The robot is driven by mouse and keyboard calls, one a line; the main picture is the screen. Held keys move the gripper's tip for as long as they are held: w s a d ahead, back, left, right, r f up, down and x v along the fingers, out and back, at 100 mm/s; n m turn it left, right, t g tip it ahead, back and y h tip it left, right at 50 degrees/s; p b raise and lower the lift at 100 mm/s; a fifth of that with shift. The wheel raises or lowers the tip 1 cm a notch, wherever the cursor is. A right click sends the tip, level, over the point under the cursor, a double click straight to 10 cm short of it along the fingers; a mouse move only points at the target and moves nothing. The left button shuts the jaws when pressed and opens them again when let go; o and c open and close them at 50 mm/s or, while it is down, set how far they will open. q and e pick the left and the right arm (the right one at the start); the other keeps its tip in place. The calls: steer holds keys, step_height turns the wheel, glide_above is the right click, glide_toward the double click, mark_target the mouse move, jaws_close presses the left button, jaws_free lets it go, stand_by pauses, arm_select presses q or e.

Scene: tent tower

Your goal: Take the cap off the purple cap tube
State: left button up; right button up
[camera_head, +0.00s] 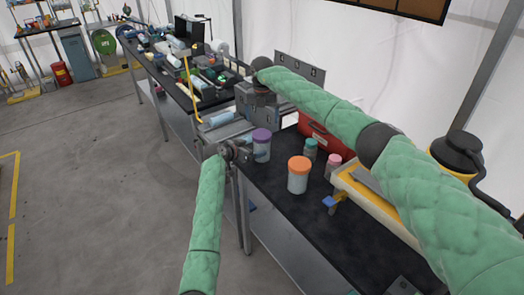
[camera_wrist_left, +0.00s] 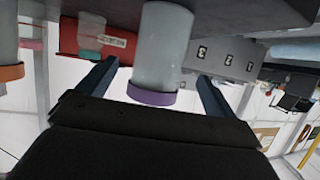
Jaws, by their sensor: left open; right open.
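The purple cap tube (camera_head: 261,150) stands upright near the left edge of the black table, with its purple cap (camera_head: 261,135) on top. In the left wrist view, which is upside down, the tube body (camera_wrist_left: 162,45) and its purple cap (camera_wrist_left: 152,93) show between my left fingers. My left gripper (camera_head: 246,153) is open, one finger on each side of the tube, with gaps visible. My right gripper (camera_head: 258,108) is open and empty, above and behind the tube; its fingertips are hard to make out against grey equipment.
An orange-capped tube (camera_head: 298,177), a teal-capped tube (camera_head: 310,149) and a pink-capped tube (camera_head: 333,164) stand to the right. A red box (camera_head: 325,138) is behind them. Bare black tabletop (camera_head: 300,220) is in front.

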arm_select(q)
steer(key=shift+x, duration=3.15)
arm_select(e)
steer(key=shift+a, duration=0.1)
